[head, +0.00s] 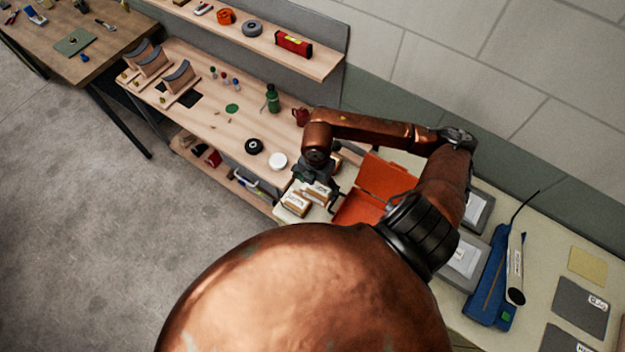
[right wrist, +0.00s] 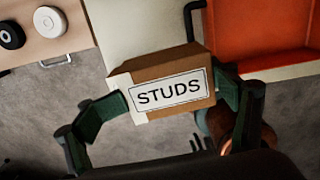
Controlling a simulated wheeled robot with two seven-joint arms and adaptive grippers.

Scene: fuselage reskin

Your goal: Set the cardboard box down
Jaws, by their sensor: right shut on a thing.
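A small brown cardboard box (right wrist: 165,88) with a white label reading STUDS fills the middle of the right wrist view. My right gripper (right wrist: 165,105) is shut on it, with one green finger at each side. In the head view the right gripper (head: 318,180) points down over the cream table's left end, with a labelled box (head: 317,190) at its fingers. A second labelled box-like shape (head: 294,204) shows just to the lower left, close to the table edge. I cannot tell how high the held box is above the table. My left gripper is not in view.
An orange open case (head: 385,180) lies close on the right and also shows in the right wrist view (right wrist: 262,35). A wooden bench (head: 215,110) with rolls and a green bottle (head: 272,98) stands to the left. A blue tool (head: 492,280) lies farther right on the table.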

